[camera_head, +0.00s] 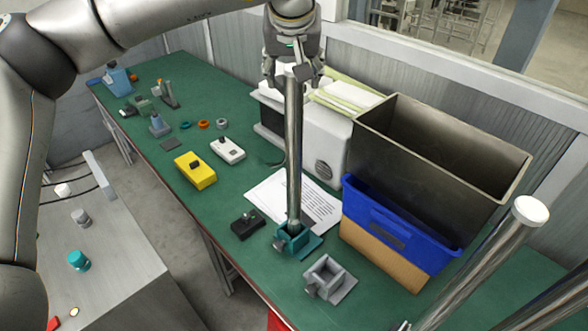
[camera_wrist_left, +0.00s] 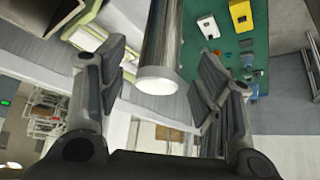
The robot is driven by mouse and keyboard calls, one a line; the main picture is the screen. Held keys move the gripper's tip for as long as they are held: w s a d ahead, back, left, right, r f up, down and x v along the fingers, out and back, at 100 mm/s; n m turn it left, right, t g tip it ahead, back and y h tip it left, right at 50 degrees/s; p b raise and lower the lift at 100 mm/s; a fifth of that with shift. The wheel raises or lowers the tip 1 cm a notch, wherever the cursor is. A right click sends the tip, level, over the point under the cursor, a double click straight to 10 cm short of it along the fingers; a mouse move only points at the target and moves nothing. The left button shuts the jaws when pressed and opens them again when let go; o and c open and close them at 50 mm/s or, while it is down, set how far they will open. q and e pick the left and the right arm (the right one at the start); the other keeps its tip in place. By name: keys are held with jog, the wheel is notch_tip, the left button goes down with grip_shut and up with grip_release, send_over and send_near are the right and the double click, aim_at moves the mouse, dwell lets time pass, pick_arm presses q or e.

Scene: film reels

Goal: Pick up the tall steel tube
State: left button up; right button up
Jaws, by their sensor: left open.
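The tall steel tube (camera_head: 294,150) stands upright in a teal clamp block (camera_head: 291,240) on the green bench. My left gripper (camera_head: 292,78) is at the tube's top end, pointing down. In the left wrist view, the open fingers of my left gripper (camera_wrist_left: 160,75) lie on either side of the tube (camera_wrist_left: 162,40), whose pale round end (camera_wrist_left: 155,82) sits between them. Gaps show beside the tube there, so the fingers are not closed on it. My right gripper is in neither view.
A grey clamp block (camera_head: 328,280) stands beside the teal one. A tall metal bin (camera_head: 430,150) and a blue crate (camera_head: 385,230) stand to the right. Another white-capped steel tube (camera_head: 480,265) leans at lower right. A yellow box (camera_head: 195,170) lies left.

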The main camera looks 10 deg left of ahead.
pick_arm(q)
jog(key=shift+p+x, duration=0.35)
jog(key=shift+x, duration=1.15)
jog(key=shift+r, duration=0.15)
jog(key=c, duration=0.3)
grip_shut()
